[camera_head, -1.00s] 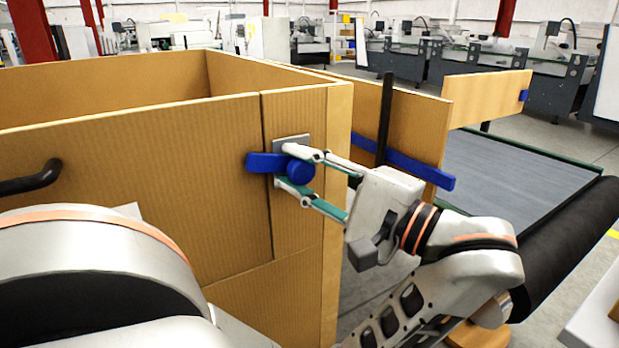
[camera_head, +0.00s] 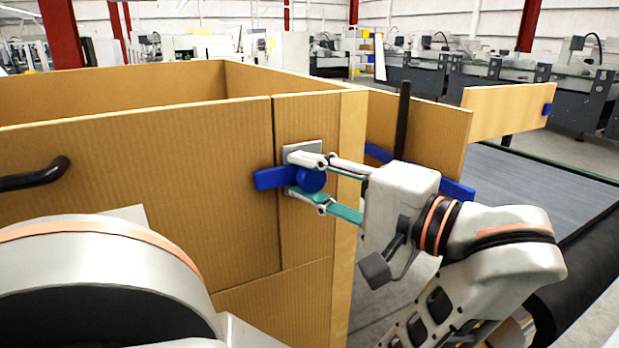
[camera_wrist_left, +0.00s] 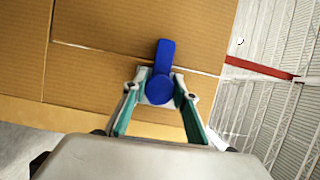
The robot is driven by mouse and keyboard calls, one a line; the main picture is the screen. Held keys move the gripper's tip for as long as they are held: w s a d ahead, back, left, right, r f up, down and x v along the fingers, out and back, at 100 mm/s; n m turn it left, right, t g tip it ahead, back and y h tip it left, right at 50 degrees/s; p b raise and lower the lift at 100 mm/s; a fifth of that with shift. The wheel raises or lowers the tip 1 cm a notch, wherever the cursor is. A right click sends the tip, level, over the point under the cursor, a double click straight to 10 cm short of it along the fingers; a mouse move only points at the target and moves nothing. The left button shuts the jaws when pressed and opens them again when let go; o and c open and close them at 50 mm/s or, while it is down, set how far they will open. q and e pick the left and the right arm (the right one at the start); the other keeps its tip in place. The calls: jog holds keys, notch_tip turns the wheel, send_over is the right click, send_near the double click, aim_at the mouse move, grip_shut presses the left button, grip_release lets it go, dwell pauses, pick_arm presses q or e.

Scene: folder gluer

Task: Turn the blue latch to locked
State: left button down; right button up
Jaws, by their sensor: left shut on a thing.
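The blue latch (camera_head: 272,179) is mounted on a grey plate (camera_head: 303,150) on the narrow cardboard-coloured panel of the box. Its lever points left, roughly level, across the seam onto the wide front panel. My left gripper (camera_head: 308,177) is shut on the latch's round hub, with one finger above it and one below. In the left wrist view, the latch (camera_wrist_left: 163,62) has its lever pointing up past the seam, and the fingers of my left gripper (camera_wrist_left: 159,88) flank the hub. My right gripper is not in view.
The wide front panel (camera_head: 150,190) carries a black handle (camera_head: 35,176). To the right are a black upright post (camera_head: 402,118), a long blue bar (camera_head: 455,190), an open panel (camera_head: 505,112) with a blue piece, and a grey conveyor bed (camera_head: 540,190). Machines stand behind.

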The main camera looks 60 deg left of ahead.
pick_arm(q)
jog(key=c, duration=1.6)
grip_release()
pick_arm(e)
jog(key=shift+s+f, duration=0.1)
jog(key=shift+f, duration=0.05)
